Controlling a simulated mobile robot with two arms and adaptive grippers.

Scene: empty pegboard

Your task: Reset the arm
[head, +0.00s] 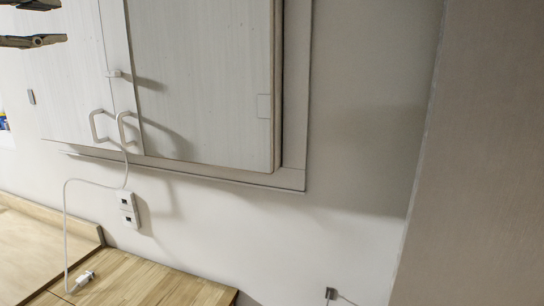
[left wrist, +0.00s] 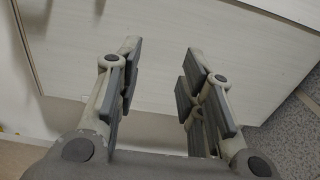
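My left gripper (head: 62,23) is at the upper left of the head view, in front of the pale cabinet (head: 200,75). Its two fingers are apart with nothing between them. In the left wrist view the gripper (left wrist: 163,50) also shows open and empty, with a pale panelled surface beyond it. My right gripper is in neither view.
Two cabinet handles (head: 122,128) stick out at the doors' lower edge. A white cord hangs by a wall outlet (head: 128,208), and its plug (head: 84,279) lies on the wooden counter (head: 150,286). A grey panel (head: 480,160) stands at the right.

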